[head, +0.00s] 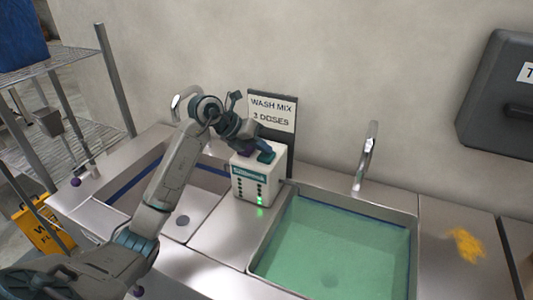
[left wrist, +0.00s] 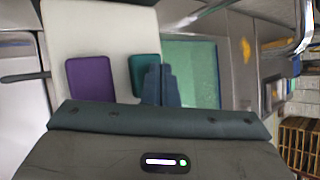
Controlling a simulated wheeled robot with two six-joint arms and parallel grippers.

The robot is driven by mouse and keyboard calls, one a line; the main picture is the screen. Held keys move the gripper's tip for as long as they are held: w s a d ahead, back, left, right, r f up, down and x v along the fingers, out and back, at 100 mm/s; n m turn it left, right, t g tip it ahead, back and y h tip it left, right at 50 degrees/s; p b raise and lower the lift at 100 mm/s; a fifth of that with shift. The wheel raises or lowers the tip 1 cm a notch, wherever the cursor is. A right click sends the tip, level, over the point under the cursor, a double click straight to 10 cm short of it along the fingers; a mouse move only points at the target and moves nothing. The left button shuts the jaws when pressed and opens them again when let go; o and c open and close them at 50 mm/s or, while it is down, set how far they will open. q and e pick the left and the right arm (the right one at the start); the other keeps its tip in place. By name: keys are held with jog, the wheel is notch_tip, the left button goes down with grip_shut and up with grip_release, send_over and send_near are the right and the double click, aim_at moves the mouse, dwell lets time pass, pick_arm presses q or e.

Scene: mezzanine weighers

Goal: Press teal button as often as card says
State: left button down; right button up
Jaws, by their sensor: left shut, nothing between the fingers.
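A white dispenser box (head: 252,186) stands between the two sinks, with a teal label, rows of dark dots and a lit green light low on its front. On its top are a teal button (head: 267,157) and a purple button, which shows clearly in the left wrist view (left wrist: 90,78). The card (head: 272,109) behind it reads "WASH MIX", then what looks like "3 DOSES", its lower left close to my arm. My left gripper (left wrist: 161,86) is shut and empty, its fingertips over the right part of the teal button (left wrist: 143,70). I cannot tell whether they touch it.
A sink of green water (head: 335,245) lies right of the box and an empty-looking sink (head: 205,190) left, partly behind my arm. A tap (head: 366,155) rises behind the water. A yellow cloth-like patch (head: 465,245) lies far right. Wire shelving (head: 75,75) stands left.

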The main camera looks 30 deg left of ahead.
aim_at(262, 155)
pick_arm(q)
jog(key=shift+r, duration=0.1)
dwell(0.3)
jog(key=shift+r+p, duration=0.65)
jog(key=shift+r, duration=0.15)
jog(key=shift+r+p, duration=1.75)
jog(key=shift+r, duration=0.85)
jog(key=shift+f, duration=0.1)
dwell(0.3)
